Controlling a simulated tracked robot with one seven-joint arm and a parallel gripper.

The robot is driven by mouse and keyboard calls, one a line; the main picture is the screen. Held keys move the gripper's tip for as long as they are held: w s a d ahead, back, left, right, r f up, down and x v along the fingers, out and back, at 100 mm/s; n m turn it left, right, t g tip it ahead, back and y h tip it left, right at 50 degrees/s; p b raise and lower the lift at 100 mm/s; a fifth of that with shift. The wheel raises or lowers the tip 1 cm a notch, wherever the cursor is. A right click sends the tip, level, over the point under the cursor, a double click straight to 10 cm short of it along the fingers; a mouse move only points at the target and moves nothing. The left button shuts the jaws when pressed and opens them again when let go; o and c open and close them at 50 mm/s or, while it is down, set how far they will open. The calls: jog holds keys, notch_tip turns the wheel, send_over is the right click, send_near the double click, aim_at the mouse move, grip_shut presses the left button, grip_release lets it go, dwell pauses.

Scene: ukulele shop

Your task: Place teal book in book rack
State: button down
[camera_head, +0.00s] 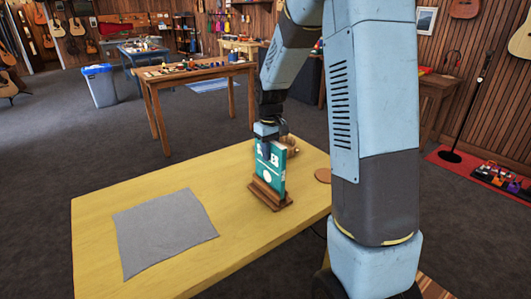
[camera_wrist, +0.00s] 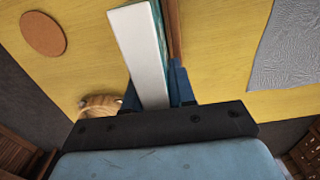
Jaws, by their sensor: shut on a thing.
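The teal book (camera_head: 269,168) stands upright at the wooden book rack (camera_head: 270,195) on the yellow table, its lower edge down at the rack. My gripper (camera_head: 267,145) is shut on the top of the book from above. Whether the book's bottom rests fully in the slot cannot be told.
A grey cloth (camera_head: 165,230) lies on the yellow table (camera_head: 95,215) left of the rack. A round cork coaster (camera_head: 323,175) lies to the right, partly behind my arm. A small wooden object (camera_wrist: 100,104) is near the gripper. Another wooden table (camera_head: 150,85) stands behind.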

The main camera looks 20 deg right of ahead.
jog(key=shift+f, duration=0.55)
jog(key=c, duration=0.9)
grip_release()
jog(key=shift+c, duration=0.2)
